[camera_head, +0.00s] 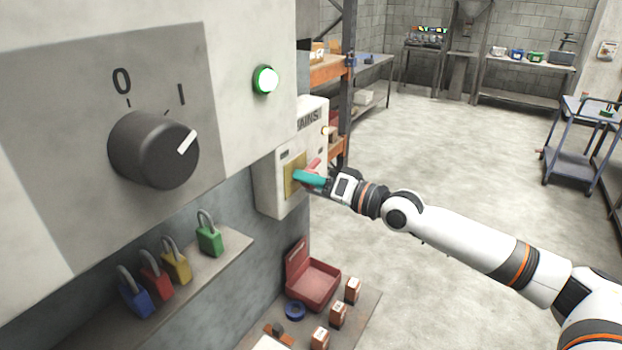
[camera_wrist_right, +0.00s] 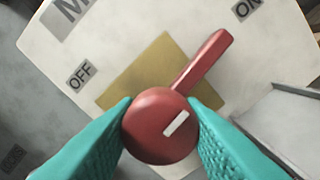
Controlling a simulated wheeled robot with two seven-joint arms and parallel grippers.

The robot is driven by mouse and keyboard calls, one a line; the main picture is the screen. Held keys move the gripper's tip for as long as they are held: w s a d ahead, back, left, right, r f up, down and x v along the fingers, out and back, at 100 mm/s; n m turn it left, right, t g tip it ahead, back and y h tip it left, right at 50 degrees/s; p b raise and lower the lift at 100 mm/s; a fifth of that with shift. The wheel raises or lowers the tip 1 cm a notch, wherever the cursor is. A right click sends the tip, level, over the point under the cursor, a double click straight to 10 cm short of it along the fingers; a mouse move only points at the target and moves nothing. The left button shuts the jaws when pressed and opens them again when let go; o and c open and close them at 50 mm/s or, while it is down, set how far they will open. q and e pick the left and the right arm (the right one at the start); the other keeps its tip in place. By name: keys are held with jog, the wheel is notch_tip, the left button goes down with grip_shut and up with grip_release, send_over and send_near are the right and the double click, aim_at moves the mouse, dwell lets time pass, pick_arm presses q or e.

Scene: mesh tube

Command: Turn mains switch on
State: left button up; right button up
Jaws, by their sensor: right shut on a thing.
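The mains switch box (camera_head: 283,186) is a pale box marked "MAINS" on the side wall. A yellow plate (camera_wrist_right: 130,75) and a red lever (camera_wrist_right: 200,62) with a round hub are on its face. In the right wrist view the lever points up and right toward the "ON" label (camera_wrist_right: 246,7), away from the "OFF" label (camera_wrist_right: 80,73). My right gripper (camera_head: 300,178) has its teal fingers closed on either side of the red lever's hub; the fingers also show in the right wrist view (camera_wrist_right: 160,128). My left gripper is out of view.
A black rotary knob (camera_head: 150,150) points to "I", with a lit green lamp (camera_head: 265,79) nearby. Several coloured padlocks stand on a ledge (camera_head: 215,272). Below are an open red case (camera_head: 316,286) and small boxes. Open concrete floor (camera_head: 450,150) lies to the right.

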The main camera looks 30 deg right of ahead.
jog(key=shift+m, duration=0.8)
jog(key=o, duration=1)
